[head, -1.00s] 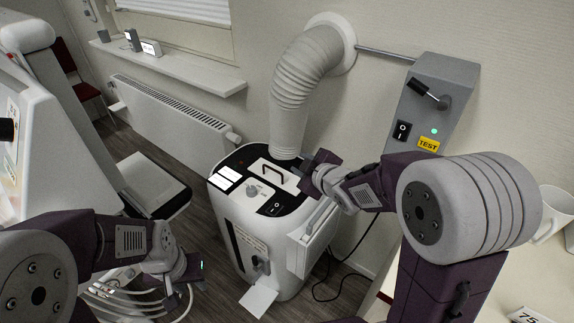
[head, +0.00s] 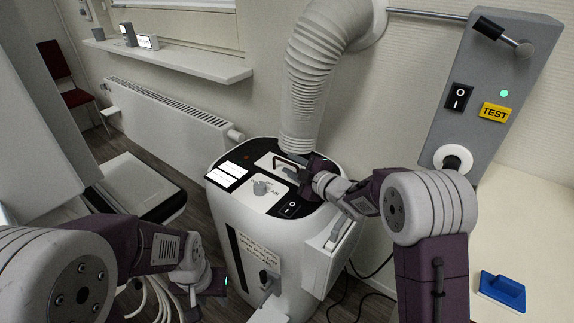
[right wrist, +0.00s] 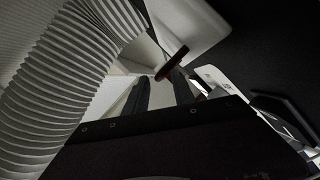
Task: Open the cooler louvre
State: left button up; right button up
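The cooler (head: 238,225) is a white floor unit with a black top and a thick ribbed hose rising from it. A pale plate on its top, which looks like the louvre (head: 262,165), carries a bar handle (head: 280,159). My right gripper (head: 299,172) is at the right end of this handle and partly covers it. In the right wrist view its two dark fingers (right wrist: 158,92) are apart, with the reddish-brown handle (right wrist: 172,63) at their tips; contact is unclear. My left gripper (head: 218,282) hangs low left of the cooler; its finger opening is unclear.
The ribbed hose (head: 308,85) stands close behind my right gripper. A grey wall box (head: 495,85) and a counter with a blue block (head: 502,290) are at right.

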aim_at(287, 162)
jog(key=shift+x, duration=1.55)
grip_shut()
